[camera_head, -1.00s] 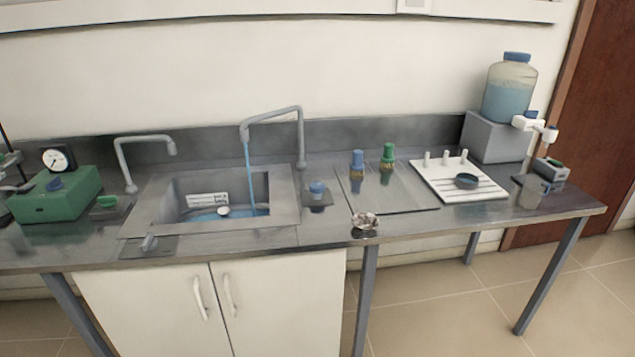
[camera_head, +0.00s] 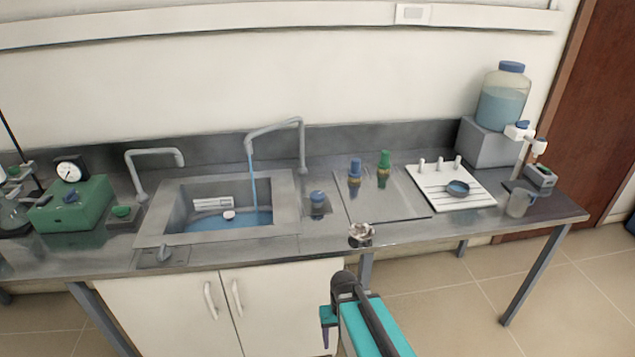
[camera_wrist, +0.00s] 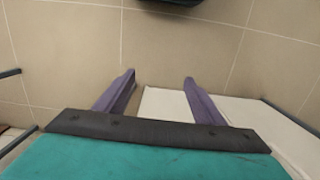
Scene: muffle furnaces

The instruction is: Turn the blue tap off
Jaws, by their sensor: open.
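A round blue tap knob (camera_head: 317,198) sits on a small dark plate on the worktop, right of the sink (camera_head: 285,190). The grey swan-neck spout (camera_head: 301,140) behind the sink pours a stream of blue water (camera_head: 254,185) into the basin, where blue water (camera_head: 205,224) lies. My gripper (camera_wrist: 159,76) is open and empty in the wrist view, its purple fingers apart over floor tiles and a white surface. In the head view my arm is low in front of the bench, well below and apart from the blue knob.
A green knob (camera_head: 122,212) and second spout (camera_head: 155,153) stand left of the sink. Blue (camera_head: 355,170) and green (camera_head: 384,160) fittings stand right of the blue knob. A crumpled object (camera_head: 361,234) lies at the front edge. Cabinet doors (camera_head: 280,305) are below.

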